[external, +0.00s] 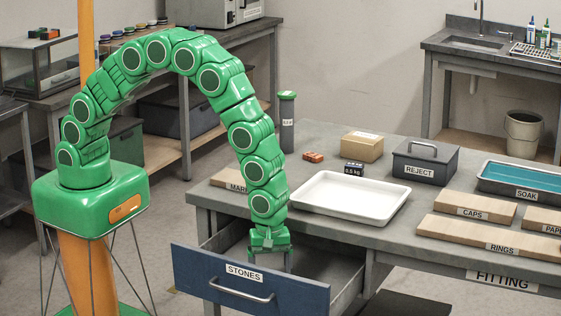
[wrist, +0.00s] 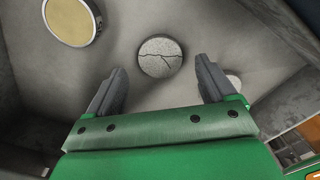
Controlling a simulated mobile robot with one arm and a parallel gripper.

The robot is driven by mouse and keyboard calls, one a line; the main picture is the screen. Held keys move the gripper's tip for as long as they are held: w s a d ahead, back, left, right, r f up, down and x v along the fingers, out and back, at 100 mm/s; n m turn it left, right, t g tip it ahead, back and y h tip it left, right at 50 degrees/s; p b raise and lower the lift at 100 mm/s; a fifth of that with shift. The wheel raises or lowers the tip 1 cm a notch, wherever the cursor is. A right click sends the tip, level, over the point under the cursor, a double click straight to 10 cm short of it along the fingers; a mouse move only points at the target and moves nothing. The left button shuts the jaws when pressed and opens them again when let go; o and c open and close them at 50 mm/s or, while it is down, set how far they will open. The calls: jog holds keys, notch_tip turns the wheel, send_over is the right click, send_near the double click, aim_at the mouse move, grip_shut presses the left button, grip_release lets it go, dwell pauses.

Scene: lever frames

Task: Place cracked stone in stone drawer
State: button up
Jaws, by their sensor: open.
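The drawer labelled STONES (external: 250,283) is pulled open at the table's front left. My gripper (external: 272,258) points down into it; its fingertips are partly hidden behind the blue front. In the wrist view my gripper (wrist: 160,68) is open, with nothing between its fingers. A round, speckled grey stone with a dark branching crack (wrist: 160,57) lies on the grey drawer floor, just beyond and between the fingertips, seemingly apart from them. The external view does not show this stone; the drawer front and my gripper hide part of the inside.
A yellowish disc with a grey rim (wrist: 72,20) lies left of the stone, and a pale round thing (wrist: 233,80) is partly hidden behind the right finger. Drawer walls stand close on both sides. A white tray (external: 349,215) and a REJECT box (external: 425,161) are on the table.

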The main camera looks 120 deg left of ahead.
notch_tip(320, 180, up, 9)
jog(key=shift+r, duration=0.15)
dwell(0.4)
jog(key=s+d+r+m, duration=0.1)
jog(key=s+r+m, duration=1.1)
jog(key=s+r, duration=0.7)
jog(key=s+r+m+g, duration=0.1)
jog(key=s+r+m, duration=0.2)
jog(key=s, duration=0.9)
jog(key=s+d+r+m, duration=0.1)
jog(key=s+r+m, duration=0.2)
jog(key=s+m, duration=0.7)
jog(key=s, duration=0.3)
jog(key=shift+d+r+g, duration=0.2)
jog(key=shift+g, duration=0.2)
jog(key=shift+o, duration=0.5)
